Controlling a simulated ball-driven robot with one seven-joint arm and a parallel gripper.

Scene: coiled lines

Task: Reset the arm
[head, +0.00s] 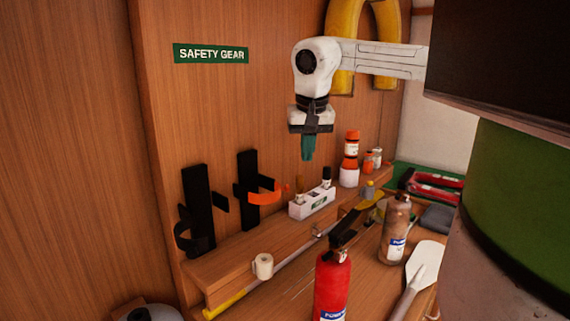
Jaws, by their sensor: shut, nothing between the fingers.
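My gripper (308,147) hangs from my white arm in the upper middle of the head view, pointing down. Its teal fingers are shut with nothing between them. It is in the air in front of the wooden wall, above the shelf with the small white box. It appears apart from everything below it. My arm reaches in from the right, and its far end is hidden behind the dark block at the upper right.
A red extinguisher (333,287), a brown bottle (395,230) and a white paddle (426,268) stand or lie on the wooden bench. A white box (312,203) and orange-white containers (350,160) sit behind. Black brackets (198,212) are on the wall, beneath a safety gear sign (211,54).

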